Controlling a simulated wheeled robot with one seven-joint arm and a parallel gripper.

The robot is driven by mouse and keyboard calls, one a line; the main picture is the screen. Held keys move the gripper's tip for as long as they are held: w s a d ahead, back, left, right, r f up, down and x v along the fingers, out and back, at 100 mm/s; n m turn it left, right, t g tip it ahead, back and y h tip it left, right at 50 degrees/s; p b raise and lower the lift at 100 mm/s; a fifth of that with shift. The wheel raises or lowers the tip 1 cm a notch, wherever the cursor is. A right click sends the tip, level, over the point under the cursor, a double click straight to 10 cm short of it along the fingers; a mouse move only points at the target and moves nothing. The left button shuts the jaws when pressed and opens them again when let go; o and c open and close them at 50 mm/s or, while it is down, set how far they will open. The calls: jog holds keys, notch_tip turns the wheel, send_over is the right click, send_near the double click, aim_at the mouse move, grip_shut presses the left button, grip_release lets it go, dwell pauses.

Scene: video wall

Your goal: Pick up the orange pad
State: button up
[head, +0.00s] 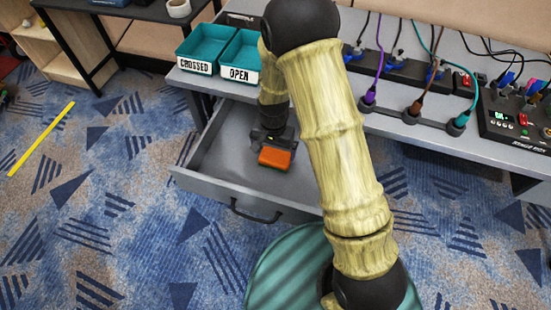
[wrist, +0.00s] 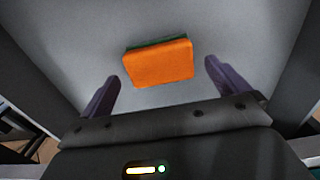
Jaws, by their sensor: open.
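The orange pad (head: 275,158) is a small block lying in an open grey drawer (head: 215,182). In the wrist view the pad (wrist: 158,64) shows an orange top and a dark green edge along its far side. My gripper (head: 270,142) reaches down into the drawer over the pad. In the wrist view my gripper (wrist: 162,90) is open, with one purple-grey finger on each side. The pad lies between and slightly beyond the fingertips, apart from both. Nothing is held.
On the desk above are teal trays labelled CROSSED (head: 198,50) and OPEN (head: 240,58), power strips with coloured cables (head: 410,110) and a control box (head: 518,120). The drawer floor around the pad is bare.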

aim_at(275, 157)
notch_tip(275, 157, down, 5)
jog(key=shift+w+d+f+b, duration=0.1)
jog(key=shift+d+b, duration=0.05)
jog(key=shift+b, duration=0.25)
jog(key=c, duration=0.7)
